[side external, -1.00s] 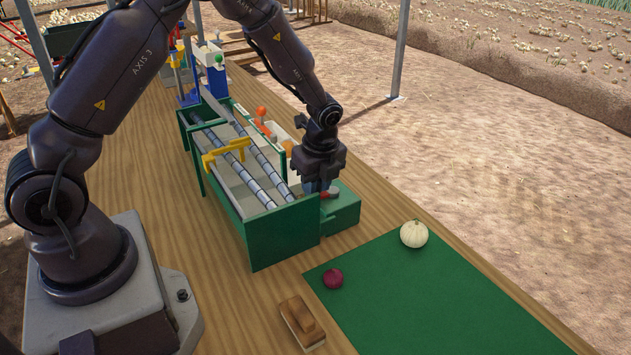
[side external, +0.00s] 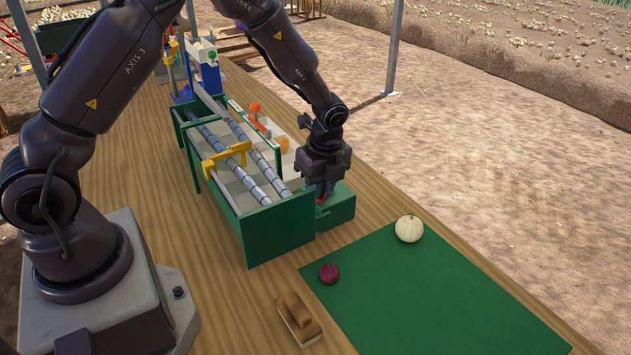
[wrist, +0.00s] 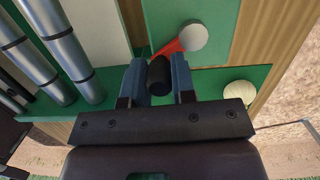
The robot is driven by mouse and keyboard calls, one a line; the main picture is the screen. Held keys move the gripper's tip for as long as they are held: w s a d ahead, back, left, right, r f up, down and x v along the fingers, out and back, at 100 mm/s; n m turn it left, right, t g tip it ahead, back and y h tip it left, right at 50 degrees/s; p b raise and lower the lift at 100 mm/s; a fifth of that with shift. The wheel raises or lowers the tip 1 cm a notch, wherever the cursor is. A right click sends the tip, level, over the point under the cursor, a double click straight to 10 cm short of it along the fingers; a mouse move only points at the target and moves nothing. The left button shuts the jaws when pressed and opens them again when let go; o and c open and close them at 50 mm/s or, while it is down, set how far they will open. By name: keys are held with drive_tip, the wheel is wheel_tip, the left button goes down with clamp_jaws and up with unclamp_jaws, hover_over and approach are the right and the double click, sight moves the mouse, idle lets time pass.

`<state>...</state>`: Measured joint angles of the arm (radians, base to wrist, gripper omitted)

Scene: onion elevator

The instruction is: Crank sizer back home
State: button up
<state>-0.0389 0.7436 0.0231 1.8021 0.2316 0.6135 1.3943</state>
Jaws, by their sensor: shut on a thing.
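The sizer (side external: 262,222) is a green box on the wooden table with two metal rollers (side external: 232,154) running along it and a yellow bracket (side external: 226,158) across them. At its near right end a green block (side external: 342,212) carries a red crank arm with a grey hub (wrist: 193,36). The crank's black handle (wrist: 159,75) stands between the blue fingers of my gripper (wrist: 158,80) in the wrist view. My gripper is shut on this handle. In the side view my gripper (side external: 324,188) points down over the green block and hides most of the crank.
A green mat (side external: 420,290) holds a red onion (side external: 328,273) and a white onion (side external: 409,229). A wooden brush-like block (side external: 298,318) lies left of the mat. Orange balls (side external: 254,107) and pale bins stand along the sizer's far right side. A blue stand (side external: 207,66) is behind.

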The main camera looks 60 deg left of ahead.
drive_tip(key=shift+w+a+r, duration=0.1)
drive_tip(key=shift+w, duration=0.35)
drive_tip(key=shift+w+d, duration=0.35)
drive_tip(key=shift+w, duration=0.1)
drive_tip(key=shift+r, duration=0.1)
drive_tip(key=shift+w+d, duration=0.2)
drive_tip(key=shift+w, duration=1.15)
